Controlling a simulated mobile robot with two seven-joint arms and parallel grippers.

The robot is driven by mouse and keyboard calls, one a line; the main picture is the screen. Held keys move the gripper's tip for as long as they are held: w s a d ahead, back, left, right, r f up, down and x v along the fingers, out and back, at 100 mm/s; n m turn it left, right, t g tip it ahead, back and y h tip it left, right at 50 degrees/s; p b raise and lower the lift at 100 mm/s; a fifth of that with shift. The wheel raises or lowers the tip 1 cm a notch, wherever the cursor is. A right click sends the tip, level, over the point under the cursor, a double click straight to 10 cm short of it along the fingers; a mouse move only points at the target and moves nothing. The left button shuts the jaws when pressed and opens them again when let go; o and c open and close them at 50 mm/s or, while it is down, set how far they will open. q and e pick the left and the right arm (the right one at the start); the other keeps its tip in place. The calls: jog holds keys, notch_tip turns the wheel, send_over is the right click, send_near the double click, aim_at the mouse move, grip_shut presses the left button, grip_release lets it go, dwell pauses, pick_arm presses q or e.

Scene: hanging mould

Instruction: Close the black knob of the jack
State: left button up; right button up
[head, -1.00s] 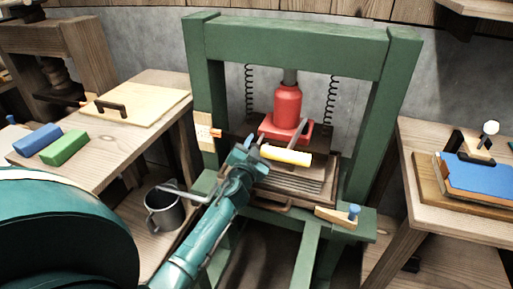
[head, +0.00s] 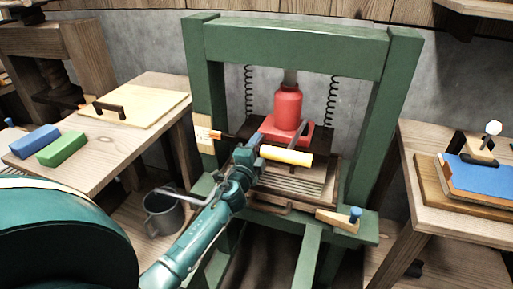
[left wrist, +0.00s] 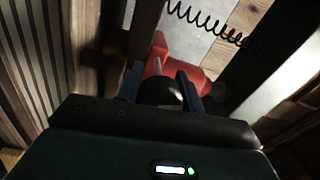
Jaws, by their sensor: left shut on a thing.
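The red jack (head: 287,104) stands upright inside the green press frame. It also shows in the left wrist view (left wrist: 156,60), behind the fingers. The black knob (left wrist: 160,93) is dark and round, at the jack's base, between my two blue fingers. My left gripper (head: 255,141) reaches in from the lower left to the left side of the jack's base. In the left wrist view my left gripper (left wrist: 160,86) is shut on the knob. In the head view the knob is hidden by the gripper. My right gripper is not in view.
A yellow bar (head: 286,156) lies in front of the jack, close right of my gripper. The green frame (head: 199,100) and coil springs (head: 331,100) enclose the space. Tables stand on both sides.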

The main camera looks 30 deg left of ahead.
pick_arm(q)
jog(key=shift+m, duration=1.7)
jog(key=o, duration=1)
